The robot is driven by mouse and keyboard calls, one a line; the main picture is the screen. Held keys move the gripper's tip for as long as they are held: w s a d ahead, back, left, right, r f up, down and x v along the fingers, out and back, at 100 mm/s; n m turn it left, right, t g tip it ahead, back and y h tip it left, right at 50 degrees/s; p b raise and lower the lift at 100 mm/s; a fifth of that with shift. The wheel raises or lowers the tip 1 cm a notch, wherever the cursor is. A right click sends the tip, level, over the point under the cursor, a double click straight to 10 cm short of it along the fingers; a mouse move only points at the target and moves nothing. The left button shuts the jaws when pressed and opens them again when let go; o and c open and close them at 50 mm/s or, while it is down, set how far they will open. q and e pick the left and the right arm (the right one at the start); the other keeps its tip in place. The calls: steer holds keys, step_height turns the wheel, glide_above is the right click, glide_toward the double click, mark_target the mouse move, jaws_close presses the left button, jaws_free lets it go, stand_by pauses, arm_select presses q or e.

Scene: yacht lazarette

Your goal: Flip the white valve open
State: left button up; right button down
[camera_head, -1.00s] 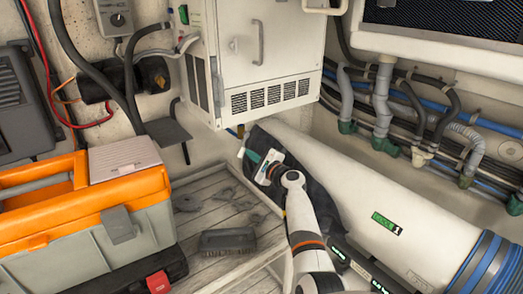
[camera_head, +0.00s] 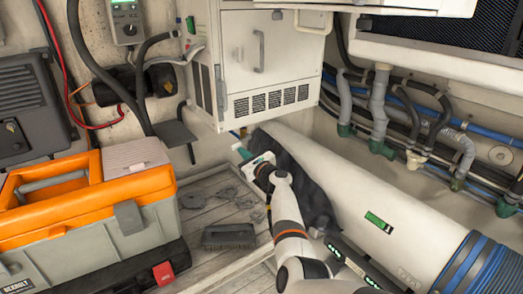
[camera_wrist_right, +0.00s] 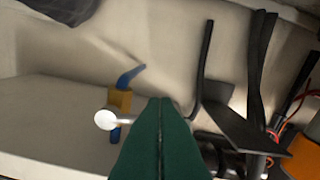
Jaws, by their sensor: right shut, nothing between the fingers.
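The valve (camera_wrist_right: 119,101) shows in the right wrist view, left of centre, low by a pale wall. It has a yellow body with blue parts above and below, and a white round end (camera_wrist_right: 105,119) sticking out to the left. In the head view only a small bit of yellow and blue (camera_head: 241,132) shows under the white cabinet's lower corner. My right gripper (camera_head: 241,149) points towards that spot. Its green fingers (camera_wrist_right: 160,100) are shut together and empty, just right of the valve in the wrist picture. I cannot tell whether they touch it. My left gripper is out of view.
A white cabinet (camera_head: 262,60) hangs above my right gripper. A large white cylinder (camera_head: 350,190) lies to its right. An orange and grey toolbox (camera_head: 80,225) and a dark brush (camera_head: 229,236) are to the left. Black bent strips (camera_wrist_right: 232,125) stand right of the fingers in the wrist view.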

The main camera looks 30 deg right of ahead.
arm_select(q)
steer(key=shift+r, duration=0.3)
arm_select(e)
steer(key=shift+a+r, duration=0.15)
steer(key=shift+r, duration=0.2)
